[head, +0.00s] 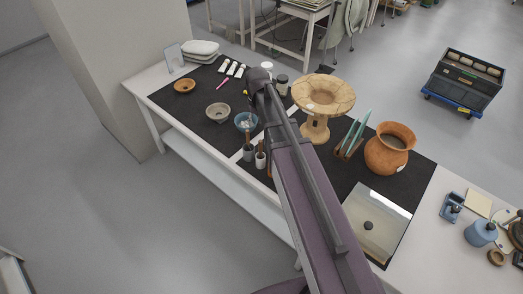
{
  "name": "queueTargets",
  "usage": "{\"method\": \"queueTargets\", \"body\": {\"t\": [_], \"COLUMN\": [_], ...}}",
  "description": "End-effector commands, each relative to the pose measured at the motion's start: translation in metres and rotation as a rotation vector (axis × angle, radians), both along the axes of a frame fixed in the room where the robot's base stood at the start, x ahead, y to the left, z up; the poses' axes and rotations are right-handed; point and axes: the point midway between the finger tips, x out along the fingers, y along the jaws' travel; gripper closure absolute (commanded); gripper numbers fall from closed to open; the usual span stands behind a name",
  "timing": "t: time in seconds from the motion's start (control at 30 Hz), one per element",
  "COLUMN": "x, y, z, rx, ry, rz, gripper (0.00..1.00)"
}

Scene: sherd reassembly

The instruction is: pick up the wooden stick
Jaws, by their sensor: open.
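Two small pale cups, one (247,154) and another (260,161), stand near the front edge of the table, just left of my arm. Thin brown upright pieces stick out of them; they may be wooden sticks or tool handles, too small to tell. I cannot single out the wooden stick for sure. My arm crosses the middle of the view and covers part of the table beside the cups. I cannot make out my gripper's fingers; they seem hidden behind the arm.
A blue bowl (246,121), a grey bowl (218,112) and an orange dish (184,86) lie left of my arm. A pedestal vessel (316,128), a rack with plates (351,140) and an orange jar (386,155) stand right. A glossy tray (371,248) lies nearer.

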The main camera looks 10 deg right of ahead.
Motion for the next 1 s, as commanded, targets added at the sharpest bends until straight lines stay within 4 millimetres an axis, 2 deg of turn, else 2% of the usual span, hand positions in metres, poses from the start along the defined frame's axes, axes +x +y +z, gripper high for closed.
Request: {"method": "queueTargets", "body": {"t": [0.27,1.0], "x": [0.000,0.000], "y": [-0.002,-0.004], "z": [-0.007,-0.062], "rx": [0.000,0.000], "ry": [0.000,0.000], "rz": [-0.003,-0.004], "gripper": [0.37,0.37]}}
